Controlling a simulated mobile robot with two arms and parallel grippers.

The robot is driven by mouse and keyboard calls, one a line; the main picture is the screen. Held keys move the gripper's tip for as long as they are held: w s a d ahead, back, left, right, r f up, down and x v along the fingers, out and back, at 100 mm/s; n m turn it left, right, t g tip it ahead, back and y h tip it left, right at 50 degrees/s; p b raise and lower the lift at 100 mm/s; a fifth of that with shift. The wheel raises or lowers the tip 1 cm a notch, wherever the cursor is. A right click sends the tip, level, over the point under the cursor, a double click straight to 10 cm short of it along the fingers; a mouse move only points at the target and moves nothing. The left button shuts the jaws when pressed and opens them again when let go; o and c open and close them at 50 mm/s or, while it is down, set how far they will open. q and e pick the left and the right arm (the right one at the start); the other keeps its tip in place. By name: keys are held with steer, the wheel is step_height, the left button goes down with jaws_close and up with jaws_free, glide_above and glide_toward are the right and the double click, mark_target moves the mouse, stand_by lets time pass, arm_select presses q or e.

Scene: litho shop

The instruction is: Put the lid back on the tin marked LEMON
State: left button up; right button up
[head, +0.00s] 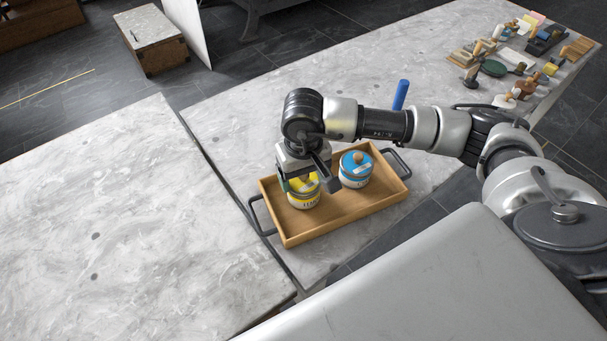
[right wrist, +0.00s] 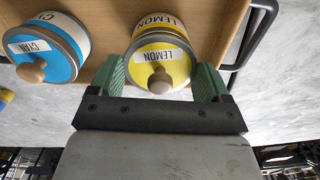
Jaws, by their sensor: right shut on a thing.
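The tin marked LEMON (head: 303,201) stands upright in the wooden tray, at its left part. Its white label band also shows in the right wrist view (right wrist: 160,21). The yellow lid (right wrist: 162,61) has a round wooden knob and a LEMON label, and lies over the tin's top. My right gripper (right wrist: 162,77) is shut on this lid, with a green finger pad on each side of it. In the head view, the gripper (head: 306,183) hides part of the lid. I cannot tell whether the lid is fully seated. My left gripper is not in view.
A blue tin marked CYAN (right wrist: 48,38), with its lid on, stands to the right in the head view. The wooden tray (head: 338,222) has dark handles and sits on a marbled table (head: 240,120). Several small tools crowd the far right.

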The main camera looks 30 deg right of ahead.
stand_by(0.3)
steer(key=o, duration=0.8)
steer(key=shift+r, duration=0.15)
steer(key=shift+r+p, duration=1.45)
steer(key=shift+r, duration=1.9)
jaws_close()
